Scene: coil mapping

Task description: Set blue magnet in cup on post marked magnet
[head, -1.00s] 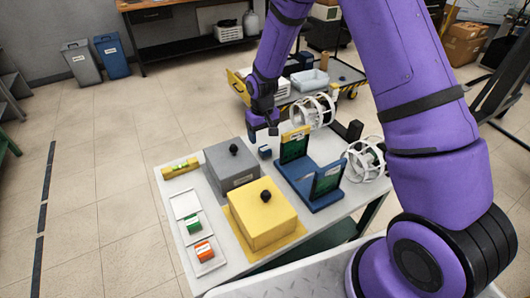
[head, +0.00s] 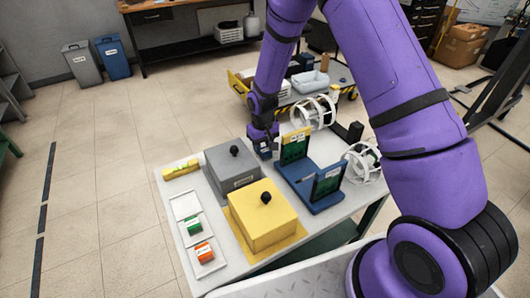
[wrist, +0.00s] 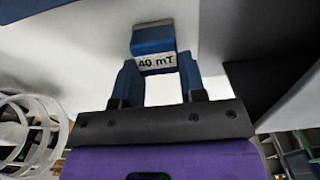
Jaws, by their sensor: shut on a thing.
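The blue magnet (wrist: 153,42) is a small block with a white label reading "40 mT" in the wrist view. My gripper (wrist: 157,62) is shut on it, with one blue finger on each side of its near end. In the head view my gripper (head: 264,152) is low over the back of the white table, between the grey box and the blue stand, and mostly hides the magnet. I cannot make out a cup on a post marked magnet in either view.
A grey box (head: 231,170) and a yellow box (head: 262,222) with black knobs stand on the table (head: 232,270). A blue stand (head: 296,182) holds upright green boards. White coil cages (head: 314,112) are behind and right. Green (head: 194,226) and orange (head: 204,252) blocks lie in white trays.

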